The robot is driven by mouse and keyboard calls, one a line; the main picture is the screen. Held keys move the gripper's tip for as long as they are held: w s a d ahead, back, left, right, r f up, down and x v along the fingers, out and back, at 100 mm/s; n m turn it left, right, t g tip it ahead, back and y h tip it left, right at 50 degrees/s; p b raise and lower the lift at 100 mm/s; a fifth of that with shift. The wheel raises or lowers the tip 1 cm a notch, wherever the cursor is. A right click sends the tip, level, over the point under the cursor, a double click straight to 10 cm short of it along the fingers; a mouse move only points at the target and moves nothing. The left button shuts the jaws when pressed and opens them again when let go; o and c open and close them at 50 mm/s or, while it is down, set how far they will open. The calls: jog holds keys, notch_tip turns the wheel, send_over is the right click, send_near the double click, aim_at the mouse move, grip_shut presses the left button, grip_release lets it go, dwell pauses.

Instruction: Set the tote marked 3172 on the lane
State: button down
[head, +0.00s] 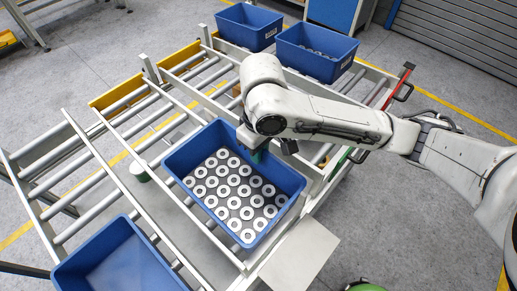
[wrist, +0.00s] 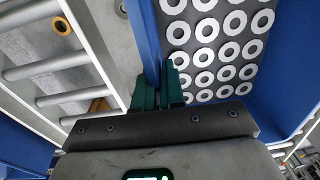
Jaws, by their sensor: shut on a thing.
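A blue tote (head: 287,181) holding rows of grey metal rings is at the middle of the head view. My gripper (head: 258,155) is at its far right wall, with green fingertips shut on that wall. In the wrist view the green fingers of my gripper (wrist: 158,94) sit on either side of the blue tote wall (wrist: 147,35), with rings to the right. The tote looks level above the frame rails; I cannot tell whether it touches them. No number is readable on any tote. A roller lane (head: 88,174) runs at the left.
Two blue totes stand at the back, one (head: 248,31) left and one (head: 317,52) right with parts inside. Another blue tote (head: 120,262), seemingly empty, is at the lower left. Metal rails (head: 125,150) divide the rollers. A grey plate (head: 300,252) juts out at lower right.

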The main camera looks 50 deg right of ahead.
jog(key=shift+f, duration=0.25)
